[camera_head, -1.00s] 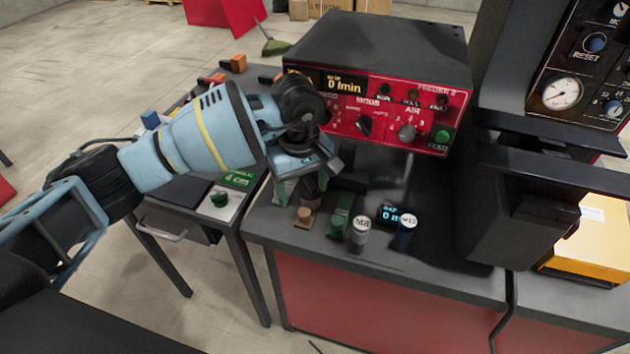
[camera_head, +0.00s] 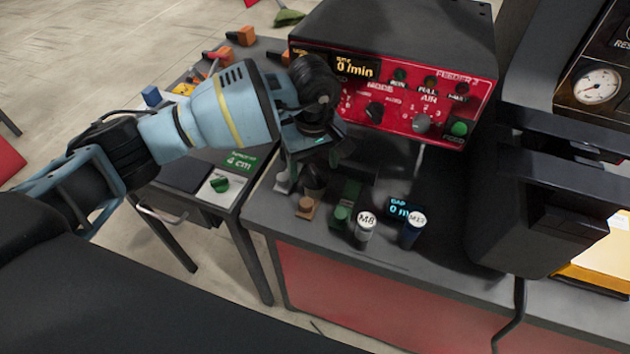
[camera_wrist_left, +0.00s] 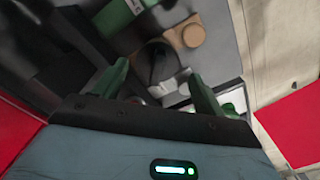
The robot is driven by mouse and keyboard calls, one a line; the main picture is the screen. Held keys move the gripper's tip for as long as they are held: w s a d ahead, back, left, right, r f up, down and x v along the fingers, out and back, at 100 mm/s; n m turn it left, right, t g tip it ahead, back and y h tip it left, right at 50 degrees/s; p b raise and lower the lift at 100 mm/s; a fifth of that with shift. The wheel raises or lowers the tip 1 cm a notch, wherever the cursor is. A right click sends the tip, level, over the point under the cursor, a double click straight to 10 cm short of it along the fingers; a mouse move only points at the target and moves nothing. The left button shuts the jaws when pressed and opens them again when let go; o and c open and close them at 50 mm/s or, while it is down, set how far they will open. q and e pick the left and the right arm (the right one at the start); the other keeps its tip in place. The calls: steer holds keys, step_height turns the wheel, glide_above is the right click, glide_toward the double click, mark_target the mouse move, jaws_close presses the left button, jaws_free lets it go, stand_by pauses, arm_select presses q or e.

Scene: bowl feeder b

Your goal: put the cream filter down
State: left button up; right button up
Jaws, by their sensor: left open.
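The pale cream-white filter (camera_head: 283,183) stands on the grey bench top at its left edge, just below my left gripper (camera_head: 308,163). In the left wrist view the cream filter (camera_wrist_left: 168,88) shows between the two green fingers of the left gripper (camera_wrist_left: 160,82). The fingers are apart, so this gripper is open. I cannot tell how far the fingertips are above the filter. A dark filter (camera_head: 315,180) and a tan one (camera_head: 306,208) stand close beside it. My right gripper is not in view.
The red-fronted feeder box (camera_head: 400,95) is behind. The bench front (camera_head: 440,255) is clear.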

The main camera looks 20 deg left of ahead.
mark_target(315, 171)
arm_select(q)
steer(key=f, duration=0.5)
steer(key=shift+w, duration=0.2)
steer(key=c, duration=1)
steer(key=shift+r, duration=5.05)
